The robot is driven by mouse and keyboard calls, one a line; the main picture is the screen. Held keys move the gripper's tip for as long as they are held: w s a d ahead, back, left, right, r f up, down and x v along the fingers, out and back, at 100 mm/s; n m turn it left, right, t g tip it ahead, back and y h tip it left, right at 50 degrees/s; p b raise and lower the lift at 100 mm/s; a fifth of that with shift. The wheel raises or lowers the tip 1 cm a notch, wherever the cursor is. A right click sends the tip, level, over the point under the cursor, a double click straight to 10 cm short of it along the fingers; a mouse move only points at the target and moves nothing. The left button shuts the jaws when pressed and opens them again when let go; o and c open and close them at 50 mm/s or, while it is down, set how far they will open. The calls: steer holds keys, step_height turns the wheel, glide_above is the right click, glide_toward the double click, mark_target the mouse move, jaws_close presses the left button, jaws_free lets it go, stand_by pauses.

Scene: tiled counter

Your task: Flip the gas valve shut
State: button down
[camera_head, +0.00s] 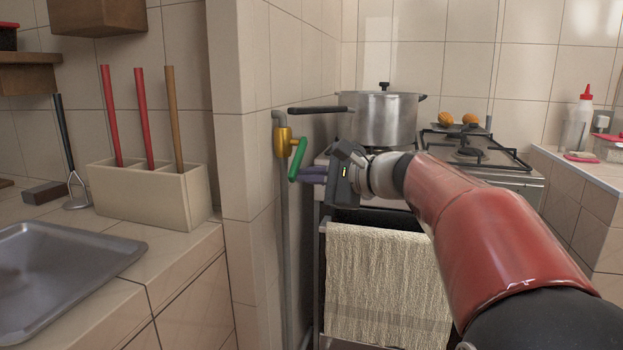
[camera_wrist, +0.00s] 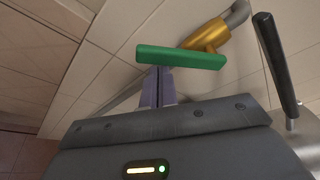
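The gas valve has a brass body (camera_head: 284,142) on a grey pipe by the wall corner, and a green lever (camera_head: 298,160). The lever slants steeply down from the body in the head view. In the wrist view the green lever (camera_wrist: 182,58) lies across the picture, with the brass body (camera_wrist: 206,36) behind its right part. My gripper (camera_head: 303,174) is at the lever's lower part, on its right side. Its purple fingers (camera_wrist: 160,72) are close together, with their tips at the lever's left part. I cannot tell whether they touch it. Nothing shows between them.
A steel pot (camera_head: 385,118) stands on the stove (camera_head: 490,165), its black handle (camera_head: 320,109) reaching left above the valve; the handle (camera_wrist: 276,65) also shows in the wrist view. A towel (camera_head: 385,280) hangs below my arm. A tiled wall edge (camera_head: 238,200) stands left of the pipe.

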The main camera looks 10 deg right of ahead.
steer(key=shift+s+a+r, duration=0.25)
steer(key=shift+s+r, duration=0.15)
steer(key=shift+r, duration=0.2)
steer(key=shift+s+a+r, duration=0.2)
steer(key=shift+s+r, duration=0.15)
steer(key=shift+r, duration=0.2)
steer(key=shift+s+a+r, duration=0.1)
steer(key=shift+s+r, duration=0.1)
steer(key=shift+r, duration=0.5)
steer(key=shift+r+p, duration=0.35)
steer(key=shift+r, duration=0.05)
steer(key=shift+f, duration=0.15)
step_height(320, 180, down, 5)
steer(key=b, duration=0.4)
steer(key=s+d+r, duration=0.3)
steer(key=s+d, duration=0.1)
steer(key=d, duration=0.4)
steer(key=shift+s+r+p, duration=0.3)
steer(key=shift+s+p, duration=0.05)
steer(key=shift+p, duration=0.1)
steer(key=shift+d, duration=0.1)
